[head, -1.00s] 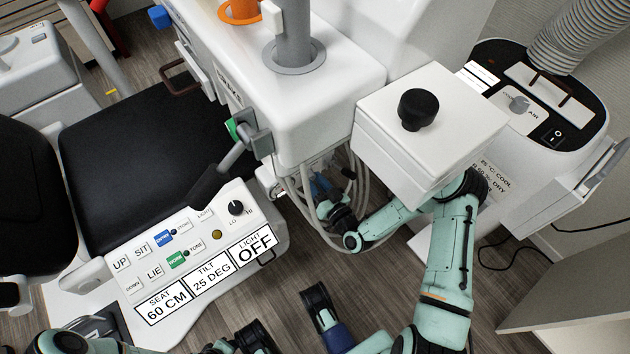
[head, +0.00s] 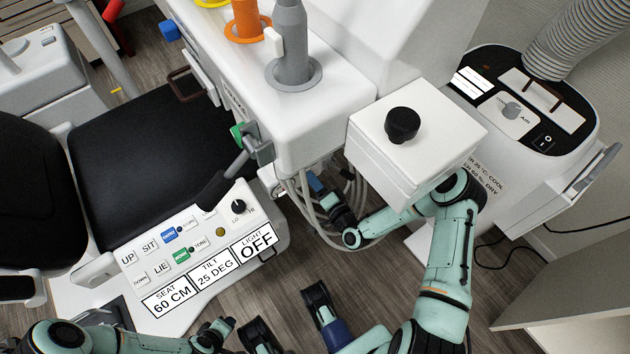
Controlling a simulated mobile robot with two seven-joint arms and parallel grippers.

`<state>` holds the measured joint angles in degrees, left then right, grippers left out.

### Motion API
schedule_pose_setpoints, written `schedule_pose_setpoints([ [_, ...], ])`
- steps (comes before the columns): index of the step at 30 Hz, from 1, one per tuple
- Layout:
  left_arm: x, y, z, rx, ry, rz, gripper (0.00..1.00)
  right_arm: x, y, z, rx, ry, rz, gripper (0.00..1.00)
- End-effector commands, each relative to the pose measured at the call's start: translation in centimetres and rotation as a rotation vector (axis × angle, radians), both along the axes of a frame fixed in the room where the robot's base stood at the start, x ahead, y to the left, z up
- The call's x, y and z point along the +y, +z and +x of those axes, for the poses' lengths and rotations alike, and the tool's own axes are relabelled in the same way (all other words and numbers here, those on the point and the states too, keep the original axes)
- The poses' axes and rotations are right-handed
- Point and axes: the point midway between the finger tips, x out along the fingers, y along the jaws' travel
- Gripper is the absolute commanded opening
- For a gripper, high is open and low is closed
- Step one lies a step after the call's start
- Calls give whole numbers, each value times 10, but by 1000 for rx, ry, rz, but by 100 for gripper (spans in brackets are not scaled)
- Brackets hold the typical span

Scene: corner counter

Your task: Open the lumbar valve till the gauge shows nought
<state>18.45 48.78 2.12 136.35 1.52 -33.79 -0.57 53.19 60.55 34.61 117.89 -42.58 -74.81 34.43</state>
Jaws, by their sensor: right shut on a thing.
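My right gripper (head: 325,195) is low under the white unit, among pale hoses. It is shut at a small blue piece (head: 316,185). The fingers and hoses hide most of what it holds, and I cannot tell whether the blue piece is a valve handle. My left gripper (head: 222,327) is at the bottom edge, in front of the chair's panel and away from the hoses. Its fingers are too unclear to tell open from shut. I can make out no gauge face and no lumbar label.
A white box with a black knob (head: 402,125) stands over my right forearm. The chair's control panel (head: 212,262) is at the left, with displays and a LO-HI dial (head: 238,206). Some floor is clear between panel and arm.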

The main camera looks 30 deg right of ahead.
Motion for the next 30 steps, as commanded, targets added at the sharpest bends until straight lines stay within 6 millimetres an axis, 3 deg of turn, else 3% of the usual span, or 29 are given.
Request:
schedule_pose_setpoints([
  [15, -4, 4, -7, 18, -8, -8, 43, 1, -1, -1, 36, 3, 410, 4],
  [30, -4, 4, -8, 20, -8, -10, 43, 2, -1, -1, 47, 5, 536, 4],
])
